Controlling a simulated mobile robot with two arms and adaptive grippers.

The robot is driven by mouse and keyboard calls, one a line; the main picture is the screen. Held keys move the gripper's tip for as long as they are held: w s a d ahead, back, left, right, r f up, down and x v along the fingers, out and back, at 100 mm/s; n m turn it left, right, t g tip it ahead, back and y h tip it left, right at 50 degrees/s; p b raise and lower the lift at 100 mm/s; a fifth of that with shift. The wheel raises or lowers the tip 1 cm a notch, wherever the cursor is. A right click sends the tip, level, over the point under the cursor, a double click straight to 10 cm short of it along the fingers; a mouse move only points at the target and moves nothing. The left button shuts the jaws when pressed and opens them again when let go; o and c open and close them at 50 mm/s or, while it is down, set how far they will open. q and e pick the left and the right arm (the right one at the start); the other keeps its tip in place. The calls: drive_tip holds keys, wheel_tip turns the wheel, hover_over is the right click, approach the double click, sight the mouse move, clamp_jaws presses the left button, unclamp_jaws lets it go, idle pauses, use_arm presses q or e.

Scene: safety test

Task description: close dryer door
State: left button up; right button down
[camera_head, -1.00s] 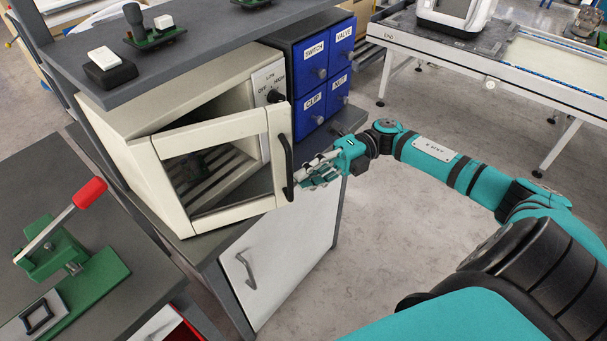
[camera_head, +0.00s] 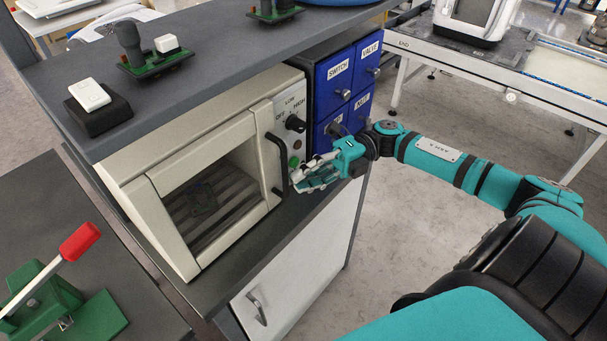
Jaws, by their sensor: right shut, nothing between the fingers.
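The dryer (camera_head: 125,161) is a cream box under the grey shelf. Its door (camera_head: 163,219) has a cream frame, a dark window and a black vertical handle (camera_head: 279,160) at its right side. The door now lies against or very near the dryer front; I cannot tell whether it is fully seated. Through the window, a small dark green item (camera_head: 202,197) shows on the slatted rack. My right gripper (camera_head: 298,182) is shut and empty, just right of the handle, beside the lower part of the control panel (camera_head: 291,118). My left gripper is not in view.
Blue labelled drawers (camera_head: 340,76) stand right of the dryer, behind my right wrist. The grey shelf (camera_head: 215,60) overhangs the dryer and carries small devices. A green press with a red handle (camera_head: 80,241) stands at lower left. Open floor lies to the right.

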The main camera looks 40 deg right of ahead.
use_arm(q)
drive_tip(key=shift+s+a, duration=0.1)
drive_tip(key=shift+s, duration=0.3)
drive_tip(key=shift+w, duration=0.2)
use_arm(e)
drive_tip(key=s+d, duration=0.1)
drive_tip(key=d, duration=1.1)
